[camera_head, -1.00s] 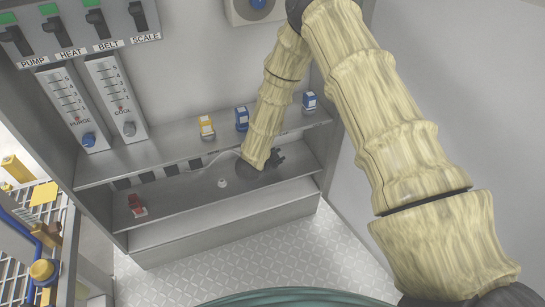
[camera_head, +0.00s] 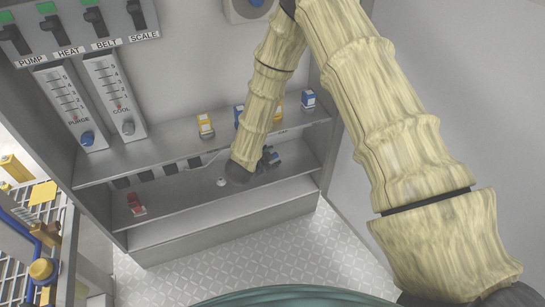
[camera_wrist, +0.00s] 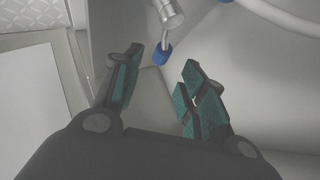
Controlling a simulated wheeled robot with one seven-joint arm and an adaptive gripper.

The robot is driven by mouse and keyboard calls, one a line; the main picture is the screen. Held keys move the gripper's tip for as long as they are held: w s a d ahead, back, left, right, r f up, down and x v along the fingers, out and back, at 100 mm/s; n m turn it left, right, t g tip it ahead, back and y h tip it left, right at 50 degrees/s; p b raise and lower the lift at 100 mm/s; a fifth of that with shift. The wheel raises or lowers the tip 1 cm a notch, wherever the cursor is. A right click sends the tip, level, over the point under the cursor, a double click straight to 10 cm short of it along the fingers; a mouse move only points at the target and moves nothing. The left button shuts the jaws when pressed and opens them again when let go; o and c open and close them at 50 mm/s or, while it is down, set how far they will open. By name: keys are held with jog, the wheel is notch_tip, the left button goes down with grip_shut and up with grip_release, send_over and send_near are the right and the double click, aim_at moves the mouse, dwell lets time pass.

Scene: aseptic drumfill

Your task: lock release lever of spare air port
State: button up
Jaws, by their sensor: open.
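In the wrist view a round metal fitting (camera_wrist: 168,12) comes down from the top edge. A thin lever with a blue tip (camera_wrist: 162,54) hangs from it. My gripper (camera_wrist: 163,68) is open, with green-padded fingers apart below the fitting. The blue tip shows in the gap between the fingertips; I cannot tell its depth, and no grip on it shows. In the head view my gripper (camera_head: 240,173) is a dark shape at the lower shelf, mostly hidden by my arm. A blue and grey part (camera_head: 271,157) shows just to its right.
The upper shelf bears a yellow-and-white block (camera_head: 205,126) and a blue one (camera_head: 309,98). A red part (camera_head: 136,204) sits on the lower shelf (camera_head: 190,199) at left, and a small white knob (camera_head: 222,182) nearer my gripper. A white hose (camera_wrist: 285,18) crosses the wrist view's upper right.

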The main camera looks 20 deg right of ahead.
jog(key=v, duration=0.6)
jog(key=shift+s+a, duration=0.2)
jog(key=shift+r, duration=0.15)
